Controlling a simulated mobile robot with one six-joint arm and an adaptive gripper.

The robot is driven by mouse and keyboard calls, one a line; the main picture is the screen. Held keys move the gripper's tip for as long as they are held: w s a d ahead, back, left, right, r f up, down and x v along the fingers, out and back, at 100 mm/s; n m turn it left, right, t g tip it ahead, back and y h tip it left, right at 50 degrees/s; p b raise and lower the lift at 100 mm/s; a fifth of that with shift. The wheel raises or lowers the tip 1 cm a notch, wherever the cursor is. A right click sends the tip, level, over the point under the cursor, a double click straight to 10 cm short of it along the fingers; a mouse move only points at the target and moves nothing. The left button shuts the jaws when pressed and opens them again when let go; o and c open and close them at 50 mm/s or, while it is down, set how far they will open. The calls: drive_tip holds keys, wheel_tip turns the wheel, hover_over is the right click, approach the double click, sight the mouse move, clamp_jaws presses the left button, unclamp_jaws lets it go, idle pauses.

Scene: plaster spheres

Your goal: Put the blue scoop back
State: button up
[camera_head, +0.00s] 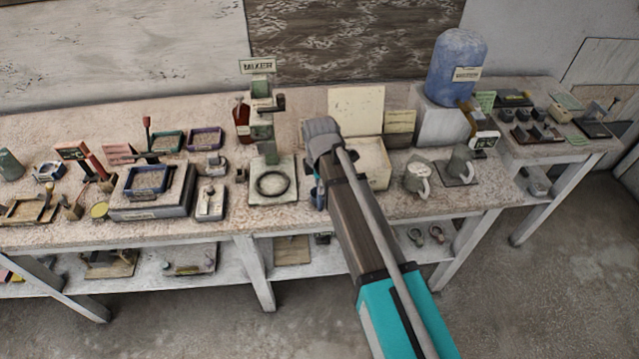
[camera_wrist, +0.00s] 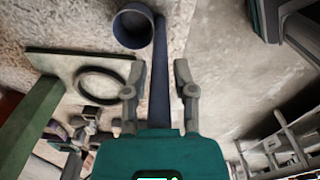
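The blue scoop shows in the wrist view, with its round cup (camera_wrist: 132,26) at the top and its long dark handle (camera_wrist: 160,75) running down toward my gripper's palm. My gripper (camera_wrist: 160,68) has its two fingers apart, one on each side of the handle. A gap shows between each finger and the handle, so no grip is visible. The cup is over the pale tabletop. I cannot tell whether it touches it. In the head view my arm hides most of the gripper, and only a small dark blue patch shows beside it near the table's front edge.
The mixer stand (camera_head: 263,140) with a black ring on its base stands left of my arm. A pale open box (camera_head: 372,165) is behind my arm. Grey mugs (camera_head: 417,179) and a blue jug (camera_head: 456,68) are to the right. Trays and tools crowd the left.

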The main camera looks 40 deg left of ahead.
drive_tip(key=shift+o, duration=0.6)
drive_tip(key=shift+r, duration=0.2)
wheel_tip(320, 180, up, 12)
drive_tip(key=p, duration=1.2)
drive_tip(key=shift+d, duration=0.1)
idle(0.8)
drive_tip(key=w+d+m, duration=0.5)
drive_tip(key=d, duration=0.5)
drive_tip(key=w+d+m, duration=0.4)
drive_tip(key=w+d, duration=0.1)
drive_tip(key=d, duration=0.5)
drive_tip(key=w+d+m, duration=0.5)
drive_tip(key=d, duration=0.4)
drive_tip(key=s+d+m, duration=0.1)
drive_tip(key=d+m, duration=0.7)
drive_tip(key=d, duration=0.8)
drive_tip(key=s+d+m, duration=0.2)
drive_tip(key=d+m, duration=0.5)
drive_tip(key=d, duration=0.8)
drive_tip(key=shift+s+d+m, duration=0.25)
drive_tip(key=shift+d+m, duration=0.1)
drive_tip(key=shift+m, duration=0.05)
